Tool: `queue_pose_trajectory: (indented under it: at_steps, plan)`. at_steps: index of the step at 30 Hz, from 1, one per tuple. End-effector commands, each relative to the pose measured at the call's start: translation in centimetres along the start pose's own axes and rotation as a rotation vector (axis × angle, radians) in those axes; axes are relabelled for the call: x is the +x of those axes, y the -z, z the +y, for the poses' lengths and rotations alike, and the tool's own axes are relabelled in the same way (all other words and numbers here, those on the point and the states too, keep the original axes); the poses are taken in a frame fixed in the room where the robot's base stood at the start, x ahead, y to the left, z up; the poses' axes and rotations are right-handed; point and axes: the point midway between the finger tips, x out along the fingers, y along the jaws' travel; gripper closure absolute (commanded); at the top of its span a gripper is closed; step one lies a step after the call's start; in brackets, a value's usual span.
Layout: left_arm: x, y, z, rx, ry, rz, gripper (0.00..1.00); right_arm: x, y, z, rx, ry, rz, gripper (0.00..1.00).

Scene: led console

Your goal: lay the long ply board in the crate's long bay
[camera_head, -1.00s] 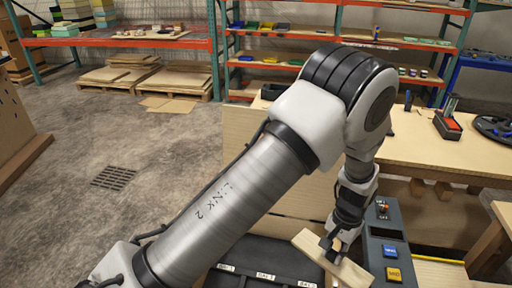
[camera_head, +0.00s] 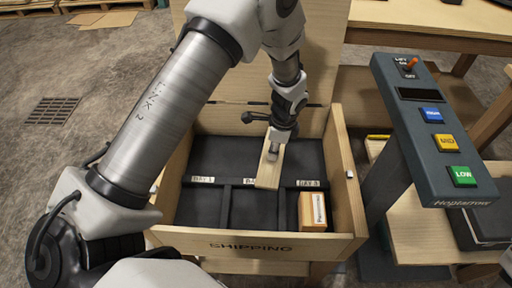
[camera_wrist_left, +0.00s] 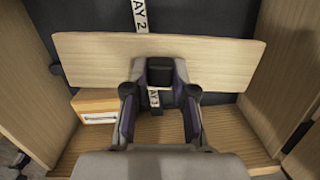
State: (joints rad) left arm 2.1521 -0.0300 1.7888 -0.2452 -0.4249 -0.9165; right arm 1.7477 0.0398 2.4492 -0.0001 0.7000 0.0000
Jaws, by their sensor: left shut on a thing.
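The long ply board (camera_head: 267,172) is a pale flat plank. My left gripper (camera_head: 275,146) is shut on it and holds it over the middle of the shipping crate (camera_head: 250,245). In the left wrist view the board (camera_wrist_left: 90,58) lies across the picture, between the jaws of the gripper (camera_wrist_left: 160,95). In the head view it points toward the crate's front, across the line of the bay labels. The long bay (camera_head: 225,148) is the dark undivided strip at the crate's back, partly hidden by the gripper. My right gripper is not in view.
A small cardboard box (camera_head: 313,212) with a white label stands in bay 3. Bay 1 (camera_head: 200,207) looks empty. Low dividers separate the front bays. A control console (camera_head: 428,125) with blue, yellow and green buttons stands right of the crate.

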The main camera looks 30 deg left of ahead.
Motion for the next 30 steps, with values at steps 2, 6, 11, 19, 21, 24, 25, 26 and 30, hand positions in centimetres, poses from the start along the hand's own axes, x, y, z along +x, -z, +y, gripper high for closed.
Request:
queue_pose_trajectory:
  at_steps: [2, 6, 11, 19, 21, 24, 25, 26, 30]
  plan:
    - [3.4, -0.7, -1.3, 0.260, 0.038, 0.008, 1.00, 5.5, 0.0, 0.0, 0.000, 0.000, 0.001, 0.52]
    - [3.6, -2.6, -3.0, 0.724, 0.097, 0.009, 1.00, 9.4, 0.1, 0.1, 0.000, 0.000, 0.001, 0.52]
    - [3.6, -4.5, -4.2, 1.134, 0.147, 0.008, 1.00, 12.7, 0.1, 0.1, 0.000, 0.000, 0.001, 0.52]
    - [3.8, -5.8, -4.8, 1.413, 0.175, 0.006, 1.00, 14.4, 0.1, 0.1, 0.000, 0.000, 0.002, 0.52]
    - [5.0, -5.6, -4.8, 1.419, 0.175, 0.006, 1.00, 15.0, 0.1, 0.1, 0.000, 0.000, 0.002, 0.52]
    - [7.5, -5.3, -4.8, 1.416, 0.173, 0.006, 1.00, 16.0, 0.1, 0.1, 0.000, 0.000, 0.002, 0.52]
    - [8.2, -5.2, -4.8, 1.416, 0.174, 0.007, 1.00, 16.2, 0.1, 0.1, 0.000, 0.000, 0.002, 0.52]
    - [8.7, -5.1, -4.8, 1.416, 0.174, 0.006, 1.00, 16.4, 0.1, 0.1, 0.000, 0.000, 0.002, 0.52]
    - [10.7, -4.8, -4.8, 1.415, 0.174, 0.006, 1.00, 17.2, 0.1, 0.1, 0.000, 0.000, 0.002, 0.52]
